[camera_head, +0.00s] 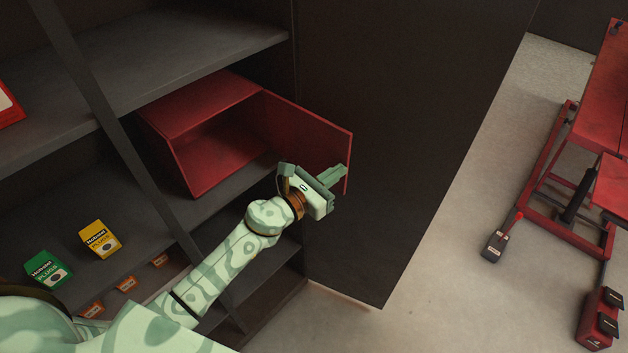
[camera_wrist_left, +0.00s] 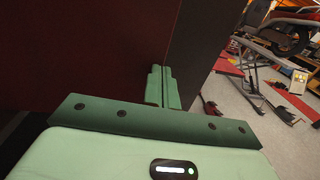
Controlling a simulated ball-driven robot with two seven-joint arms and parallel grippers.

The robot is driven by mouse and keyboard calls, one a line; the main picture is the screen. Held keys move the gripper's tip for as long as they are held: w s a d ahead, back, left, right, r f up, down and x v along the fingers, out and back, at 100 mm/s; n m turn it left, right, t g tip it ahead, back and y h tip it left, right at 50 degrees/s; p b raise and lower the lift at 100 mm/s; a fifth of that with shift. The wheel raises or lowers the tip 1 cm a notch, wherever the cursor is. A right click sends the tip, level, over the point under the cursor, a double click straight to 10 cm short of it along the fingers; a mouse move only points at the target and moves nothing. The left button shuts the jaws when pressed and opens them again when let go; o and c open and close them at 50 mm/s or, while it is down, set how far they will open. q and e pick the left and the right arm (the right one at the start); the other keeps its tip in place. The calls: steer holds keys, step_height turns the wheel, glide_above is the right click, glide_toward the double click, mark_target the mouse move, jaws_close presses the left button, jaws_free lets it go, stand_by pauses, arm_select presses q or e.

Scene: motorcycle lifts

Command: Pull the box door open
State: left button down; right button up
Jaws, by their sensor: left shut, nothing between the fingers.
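A red box (camera_head: 198,108) stands on a dark shelf in the head view. Its front is open and its red door (camera_head: 315,134) is swung out to the right, so the inside shows and looks empty. My left gripper (camera_head: 340,173) is shut and empty at the door's lower outer end, in front of it. I cannot tell whether the fingers touch the door. In the left wrist view the shut fingers (camera_wrist_left: 163,82) point past a dark red surface, the door (camera_wrist_left: 95,50), which fills the left side. My right gripper is not in view.
A dark cabinet panel (camera_head: 400,110) stands right behind the door. A yellow box (camera_head: 99,239) and a green box (camera_head: 46,270) sit on the shelf at the left. A shelf post (camera_head: 120,145) runs down in front. Open floor (camera_head: 440,300) and a red lift (camera_head: 560,190) lie at the right.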

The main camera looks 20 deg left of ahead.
arm_select(q)
steer(key=shift+x, duration=1.75)
steer(key=shift+a, duration=0.15)
